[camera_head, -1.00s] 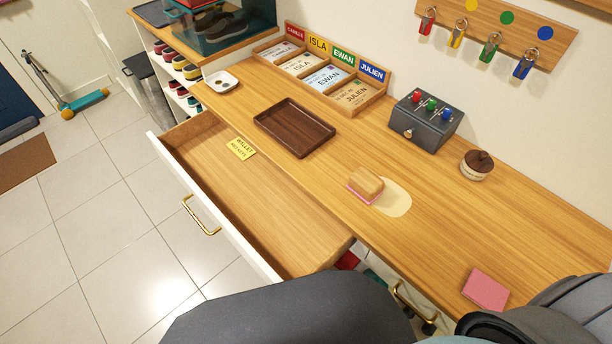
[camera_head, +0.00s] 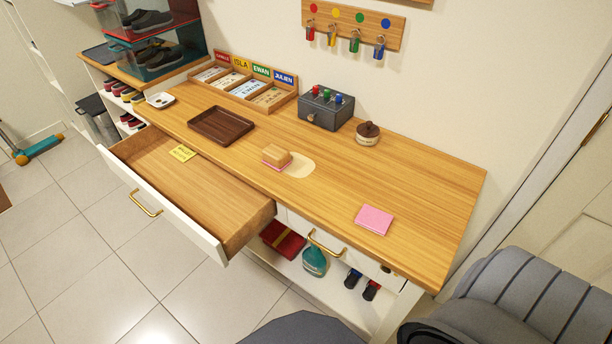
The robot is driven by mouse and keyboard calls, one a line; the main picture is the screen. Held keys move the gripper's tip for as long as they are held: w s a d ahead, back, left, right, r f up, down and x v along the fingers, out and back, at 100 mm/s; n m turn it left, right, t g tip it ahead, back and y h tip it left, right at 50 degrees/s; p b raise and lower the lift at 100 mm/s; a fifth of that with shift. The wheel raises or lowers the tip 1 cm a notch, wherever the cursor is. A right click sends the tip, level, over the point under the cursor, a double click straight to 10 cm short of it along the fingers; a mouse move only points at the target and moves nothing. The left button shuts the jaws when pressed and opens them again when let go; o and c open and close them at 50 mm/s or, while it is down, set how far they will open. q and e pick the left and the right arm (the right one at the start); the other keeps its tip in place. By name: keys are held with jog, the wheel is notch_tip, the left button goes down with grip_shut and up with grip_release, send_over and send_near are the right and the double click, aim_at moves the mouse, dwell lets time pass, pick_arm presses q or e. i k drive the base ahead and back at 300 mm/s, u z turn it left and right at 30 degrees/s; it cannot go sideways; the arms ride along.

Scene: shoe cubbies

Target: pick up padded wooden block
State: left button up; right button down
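The padded wooden block (camera_head: 276,153) sits on the wooden tabletop, at the left edge of a pale oval patch (camera_head: 301,166). It is a small light-wood block with a pink layer at its base. Neither of my grippers shows in the head view, so I cannot see whether they are open or shut. Nothing covers the block.
A drawer (camera_head: 168,186) stands open at the front left, with a yellow note (camera_head: 182,153) inside. A grey chair (camera_head: 515,300) is at right.

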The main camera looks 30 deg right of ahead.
aim_at(277, 158)
jog(key=u, duration=0.05)
jog(key=k, duration=0.35)
jog(key=z, duration=0.9)
